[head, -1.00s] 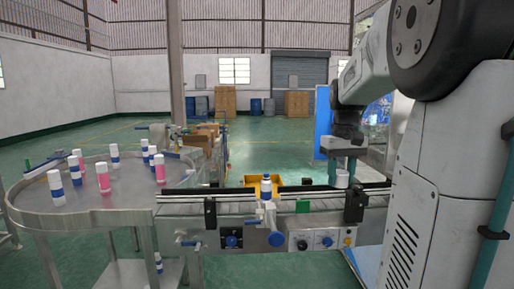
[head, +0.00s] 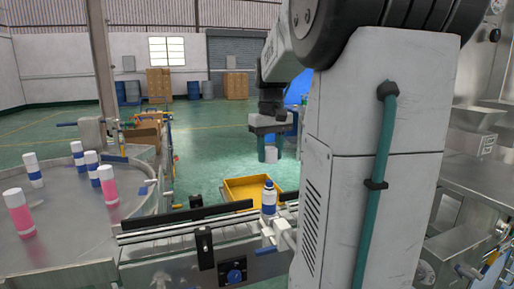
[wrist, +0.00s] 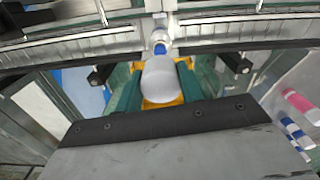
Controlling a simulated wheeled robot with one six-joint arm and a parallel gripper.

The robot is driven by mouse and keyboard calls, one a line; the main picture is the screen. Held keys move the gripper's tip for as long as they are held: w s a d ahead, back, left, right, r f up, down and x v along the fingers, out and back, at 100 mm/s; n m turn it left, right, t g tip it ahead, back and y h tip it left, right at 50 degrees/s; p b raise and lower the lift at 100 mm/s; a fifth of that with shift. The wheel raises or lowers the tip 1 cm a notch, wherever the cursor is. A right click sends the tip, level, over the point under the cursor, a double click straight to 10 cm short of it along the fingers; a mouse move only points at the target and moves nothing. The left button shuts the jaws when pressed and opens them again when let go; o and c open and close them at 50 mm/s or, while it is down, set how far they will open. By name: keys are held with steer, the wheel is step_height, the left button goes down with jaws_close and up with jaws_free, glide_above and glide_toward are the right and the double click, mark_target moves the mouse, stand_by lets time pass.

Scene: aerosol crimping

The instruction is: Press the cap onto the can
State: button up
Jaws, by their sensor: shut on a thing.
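An open-topped can (head: 268,197), blue and white with a narrow neck, stands upright at the conveyor, beside a metal clamp fixture. It also shows in the wrist view (wrist: 160,47), just beyond the held cap. My gripper (head: 271,154) has teal fingers shut on a white cap (head: 271,156). In the head view the cap hangs above the can's level, apart from it. In the wrist view the cap (wrist: 161,82) fills the space between the fingers and hides part of what lies below.
A yellow bin (head: 236,189) sits behind the conveyor (head: 150,234). A round metal table (head: 85,225) at left carries several white-capped pink and blue bottles. Dark guide rails run along the conveyor. A steel bench (head: 485,185) stands at right.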

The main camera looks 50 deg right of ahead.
mark_target(270, 181)
steer(key=shift+f, duration=3.85)
steer(key=shift+s+a, duration=0.1)
steer(key=shift+s, duration=0.05)
steer(key=o, duration=1.6)
steer(key=shift+c, duration=0.2)
steer(key=shift+r, duration=0.1)
steer(key=shift+r, duration=3.45)
jaws_close()
